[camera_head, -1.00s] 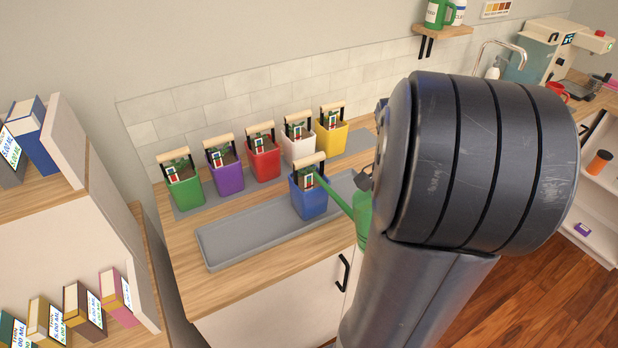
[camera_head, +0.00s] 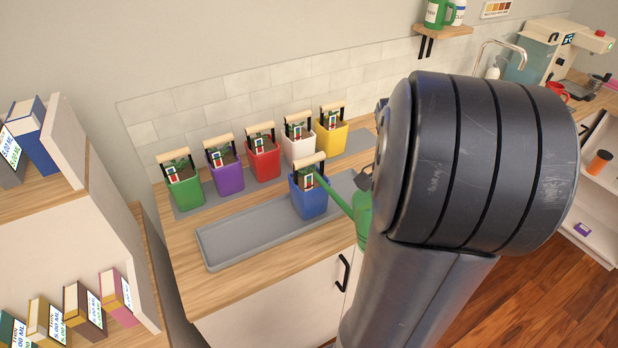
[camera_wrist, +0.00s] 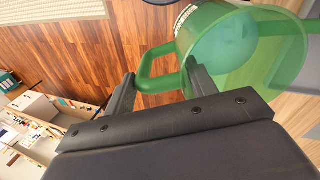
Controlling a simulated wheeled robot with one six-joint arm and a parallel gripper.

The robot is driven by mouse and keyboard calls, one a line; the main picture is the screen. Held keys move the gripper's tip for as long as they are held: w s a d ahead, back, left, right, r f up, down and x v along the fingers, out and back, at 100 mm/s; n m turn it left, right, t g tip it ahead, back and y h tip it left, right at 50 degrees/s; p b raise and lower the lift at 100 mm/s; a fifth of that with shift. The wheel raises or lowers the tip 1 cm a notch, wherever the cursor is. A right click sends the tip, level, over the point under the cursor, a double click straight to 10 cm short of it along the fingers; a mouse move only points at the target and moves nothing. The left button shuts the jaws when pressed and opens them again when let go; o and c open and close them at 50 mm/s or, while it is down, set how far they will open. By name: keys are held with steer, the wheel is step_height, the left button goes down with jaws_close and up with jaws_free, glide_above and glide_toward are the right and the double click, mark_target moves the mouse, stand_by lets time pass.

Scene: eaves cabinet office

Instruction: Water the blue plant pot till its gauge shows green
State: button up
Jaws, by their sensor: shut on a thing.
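The blue plant pot (camera_head: 311,203) stands upright on the grey tray (camera_head: 222,249) on the wooden counter. Its gauge (camera_head: 308,182) is a small panel with red and white showing, too small to read surely. The green watering can (camera_head: 363,216) is at the pot's right, mostly hidden behind my arm. Its spout reaches to the top of the blue pot; I cannot make out any water. In the wrist view my gripper (camera_wrist: 160,82) is shut on the handle of the watering can (camera_wrist: 235,50), whose translucent body shows a bluish fill.
Green (camera_head: 184,188), purple (camera_head: 226,176), red (camera_head: 263,163), white (camera_head: 299,147) and yellow (camera_head: 331,137) pots stand in a row behind on a grey mat. Bookshelves (camera_head: 75,235) flank the left. The tray's left part is bare.

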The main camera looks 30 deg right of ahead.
steer(key=shift+w+r+g+p, duration=0.15)
steer(key=shift+r+g+p, duration=0.1)
steer(key=shift+r+p, duration=0.4)
steer(key=shift+w+r+g+p, duration=0.15)
steer(key=shift+r+g+p, duration=0.1)
steer(key=shift+r+p, duration=0.4)
stand_by(1.9)
steer(key=shift+f, duration=0.25)
stand_by(0.6)
steer(key=f+b, duration=0.1)
steer(key=f, duration=0.1)
steer(key=s+f+t+b, duration=0.1)
steer(key=b, duration=0.1)
steer(key=shift+d+f+t, duration=0.1)
steer(key=shift+f+t, duration=0.2)
steer(key=shift+f, duration=0.05)
stand_by(2.0)
